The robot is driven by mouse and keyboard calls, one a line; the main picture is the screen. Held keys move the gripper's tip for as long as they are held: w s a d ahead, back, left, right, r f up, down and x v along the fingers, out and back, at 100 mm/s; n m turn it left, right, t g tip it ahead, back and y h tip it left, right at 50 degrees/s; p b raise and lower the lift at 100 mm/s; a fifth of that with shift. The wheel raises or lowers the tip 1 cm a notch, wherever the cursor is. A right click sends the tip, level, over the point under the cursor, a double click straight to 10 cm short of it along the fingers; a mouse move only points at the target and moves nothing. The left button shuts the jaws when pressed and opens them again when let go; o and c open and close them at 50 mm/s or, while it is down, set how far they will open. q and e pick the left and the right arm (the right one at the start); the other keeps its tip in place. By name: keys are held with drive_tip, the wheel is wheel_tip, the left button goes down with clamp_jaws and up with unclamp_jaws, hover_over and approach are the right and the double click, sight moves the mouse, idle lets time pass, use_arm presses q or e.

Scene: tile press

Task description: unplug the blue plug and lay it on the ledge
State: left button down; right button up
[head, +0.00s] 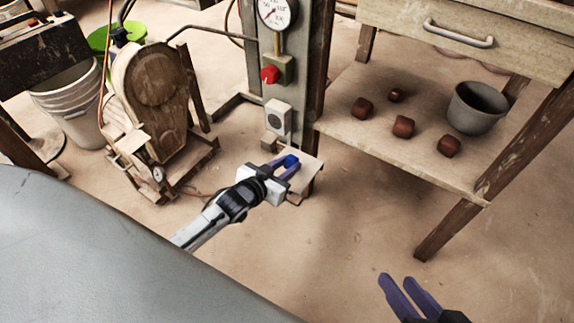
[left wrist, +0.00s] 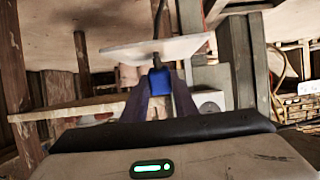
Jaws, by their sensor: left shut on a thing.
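The blue plug (head: 291,161) is between the purple fingers of my left gripper (head: 287,168), which is shut on it. The plug also shows in the left wrist view (left wrist: 159,83), with a dark end toward the pale board. The ledge (head: 309,176) is a small pale board low on the post; the gripper and plug overlap it in the head view. The ledge also shows in the left wrist view (left wrist: 190,46). I cannot tell whether plug and ledge touch. The white socket box (head: 278,117) is on the post above, apart from the plug. My right gripper (head: 398,279) is open and empty.
A red knob (head: 269,74) and a gauge (head: 277,12) are on the post above the socket. A wooden table with a lower shelf (head: 350,131) stands right, bearing a grey pot (head: 477,107) and several reddish lumps. A wooden machine (head: 155,100) stands left.

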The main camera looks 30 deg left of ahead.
use_arm(q)
drive_tip(key=c, duration=1.3)
unclamp_jaws()
drive_tip(key=shift+c, duration=0.2)
